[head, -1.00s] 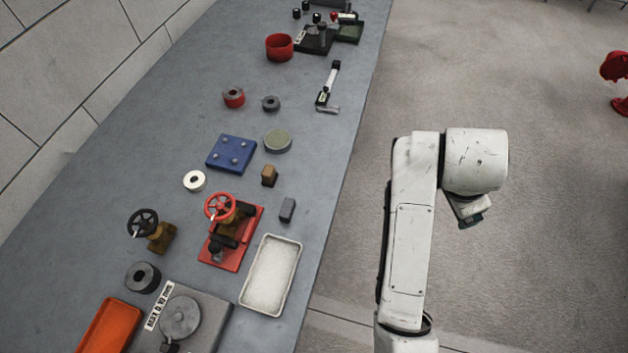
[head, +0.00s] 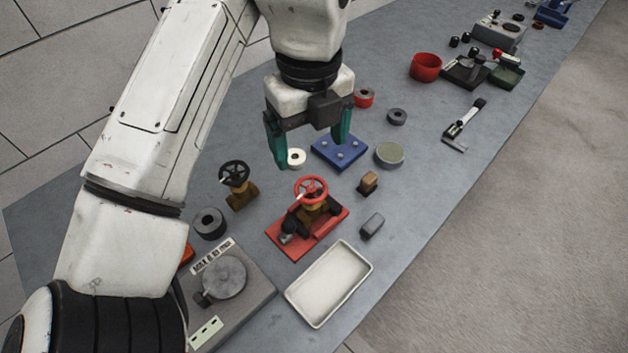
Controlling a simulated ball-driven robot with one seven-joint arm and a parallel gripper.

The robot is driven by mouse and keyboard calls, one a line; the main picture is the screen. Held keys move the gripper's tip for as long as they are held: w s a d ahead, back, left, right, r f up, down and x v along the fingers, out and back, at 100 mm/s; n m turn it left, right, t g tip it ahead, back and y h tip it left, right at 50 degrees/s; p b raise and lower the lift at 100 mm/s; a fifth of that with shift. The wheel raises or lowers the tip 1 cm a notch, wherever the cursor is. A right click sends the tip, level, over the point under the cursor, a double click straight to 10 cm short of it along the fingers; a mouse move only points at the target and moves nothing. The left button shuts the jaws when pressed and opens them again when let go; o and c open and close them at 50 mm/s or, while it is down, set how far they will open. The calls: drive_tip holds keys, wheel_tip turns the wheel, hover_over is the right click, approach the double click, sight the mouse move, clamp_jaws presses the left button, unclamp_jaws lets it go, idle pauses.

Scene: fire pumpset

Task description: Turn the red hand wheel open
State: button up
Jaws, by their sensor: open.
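The red hand wheel (head: 311,189) sits on top of a brass-coloured valve fixed to a red base plate (head: 328,226) on the grey bench. My gripper (head: 308,154) hangs above the bench with its two green fingers spread wide and nothing between them. In the picture the fingertips are above the red wheel and apart from it. The exact height of the fingers over the bench is hard to tell. A second valve with a black hand wheel (head: 234,174) stands to the left of the red one.
A white tray (head: 368,265) lies in front of the red base. A grey scale-like device (head: 262,291) stands at lower left. A blue plate (head: 340,152), a small brown block (head: 368,182), a grey block (head: 372,225) and several rings lie around the valves. The bench edge (head: 462,230) is at right.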

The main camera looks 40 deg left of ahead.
sight(312, 188)
wheel_tip(312, 188, down, 10)
drive_tip(key=shift+f, duration=0.1)
idle(0.4)
drive_tip(key=c, duration=1.1)
drive_tip(key=shift+o, duration=0.2)
drive_tip(key=shift+w+n+p, duration=0.1)
drive_tip(key=shift+n+p, duration=0.2)
